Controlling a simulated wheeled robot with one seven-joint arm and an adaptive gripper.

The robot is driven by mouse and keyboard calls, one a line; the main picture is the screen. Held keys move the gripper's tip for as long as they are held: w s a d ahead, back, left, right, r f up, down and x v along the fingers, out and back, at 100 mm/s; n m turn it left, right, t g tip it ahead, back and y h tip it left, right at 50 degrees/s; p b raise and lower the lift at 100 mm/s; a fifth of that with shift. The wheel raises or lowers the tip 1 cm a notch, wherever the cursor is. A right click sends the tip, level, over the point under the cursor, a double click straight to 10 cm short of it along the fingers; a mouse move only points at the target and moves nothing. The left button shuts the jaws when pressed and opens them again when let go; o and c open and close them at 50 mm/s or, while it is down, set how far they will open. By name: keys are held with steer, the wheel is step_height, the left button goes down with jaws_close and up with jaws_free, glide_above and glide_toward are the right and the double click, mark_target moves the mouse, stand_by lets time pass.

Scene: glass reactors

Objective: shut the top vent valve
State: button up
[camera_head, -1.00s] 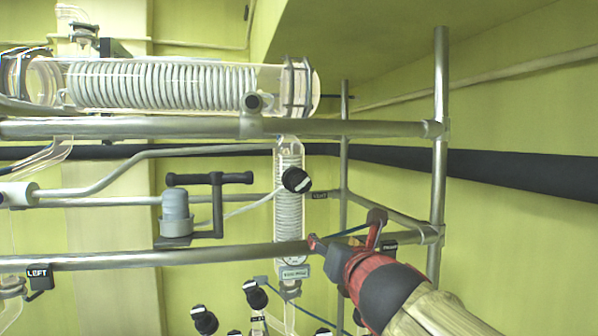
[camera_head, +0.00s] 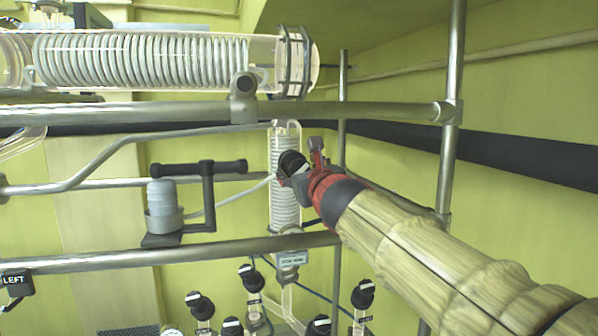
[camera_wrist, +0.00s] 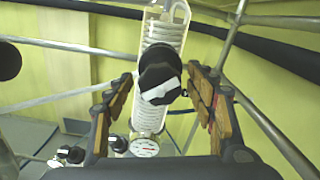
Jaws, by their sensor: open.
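A black round knob (camera_head: 291,163) with a white bar sits on the front of an upright glass coil column (camera_head: 285,212). It looks like the vent valve's handle, but I read no label naming it. In the wrist view the knob (camera_wrist: 160,76) lies between my fingers, its white bar slanting up to the right. My gripper (camera_head: 302,168) is at the knob from the right; its fingers (camera_wrist: 164,88) are open on either side. Gaps show between knob and fingers in the wrist view. In the head view my gripper partly hides the knob's right side.
Steel rails (camera_head: 170,253) run below and above the knob. A dark crank-shaped handle (camera_head: 200,168) stands left. Several other black knobs (camera_head: 251,277) sit lower down. A round gauge (camera_wrist: 144,147) shows below the knob. A horizontal coil condenser (camera_head: 150,60) is above.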

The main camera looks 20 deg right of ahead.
steer(key=shift+w, duration=0.25)
steer(key=shift+c, duration=0.5)
steer(key=shift+s+r, duration=0.1)
steer(key=shift+c, duration=0.8)
steer(key=c, duration=0.9)
